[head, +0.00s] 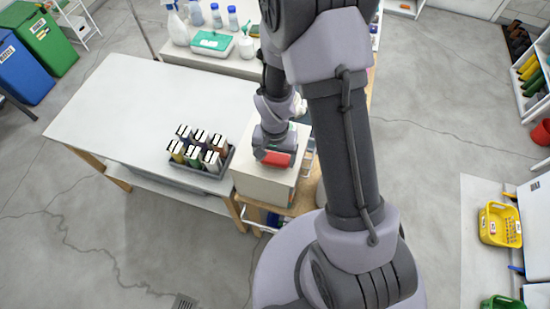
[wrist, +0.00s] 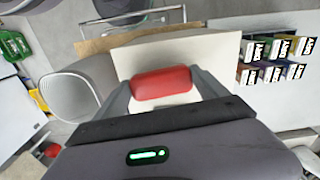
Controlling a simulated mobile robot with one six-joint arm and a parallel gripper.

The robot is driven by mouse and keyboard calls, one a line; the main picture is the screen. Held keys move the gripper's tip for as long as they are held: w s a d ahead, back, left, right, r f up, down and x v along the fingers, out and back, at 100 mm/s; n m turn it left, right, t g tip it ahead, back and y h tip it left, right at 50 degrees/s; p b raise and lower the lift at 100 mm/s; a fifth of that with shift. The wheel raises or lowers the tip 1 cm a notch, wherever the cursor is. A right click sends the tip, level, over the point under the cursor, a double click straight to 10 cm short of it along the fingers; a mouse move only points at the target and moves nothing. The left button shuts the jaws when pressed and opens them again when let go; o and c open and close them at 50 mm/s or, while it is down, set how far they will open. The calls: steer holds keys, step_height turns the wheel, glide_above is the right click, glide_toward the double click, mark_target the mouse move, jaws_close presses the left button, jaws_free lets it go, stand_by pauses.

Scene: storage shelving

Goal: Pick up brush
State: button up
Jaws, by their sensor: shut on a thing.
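The brush shows as a red rounded block (head: 277,159); no bristles are visible. In the wrist view the red brush (wrist: 161,82) lies crosswise between the two grey fingers. My gripper (wrist: 162,88) is shut on it, one finger at each end. In the head view my gripper (head: 273,152) points down over a pale box (head: 262,187), with the brush at or just above its top. I cannot tell whether the brush touches the box. The brush's underside is hidden.
A grey tray (head: 202,180) of several white-topped containers stands just left of the box on a white table (head: 125,105). Spray bottles (head: 178,25) and a green-lidded box (head: 212,42) stand on the back surface. A yellow basket (head: 499,225) is at right.

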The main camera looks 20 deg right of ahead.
mark_target(279, 159)
steer(key=r, duration=0.1)
steer(key=d+r, duration=0.1)
steer(key=r, duration=0.1)
steer(key=shift+s, duration=0.1)
steer(key=d+r+b, duration=0.1)
steer(key=d, duration=1.4)
steer(key=shift+s+r, duration=0.15)
steer(key=shift+s, duration=0.15)
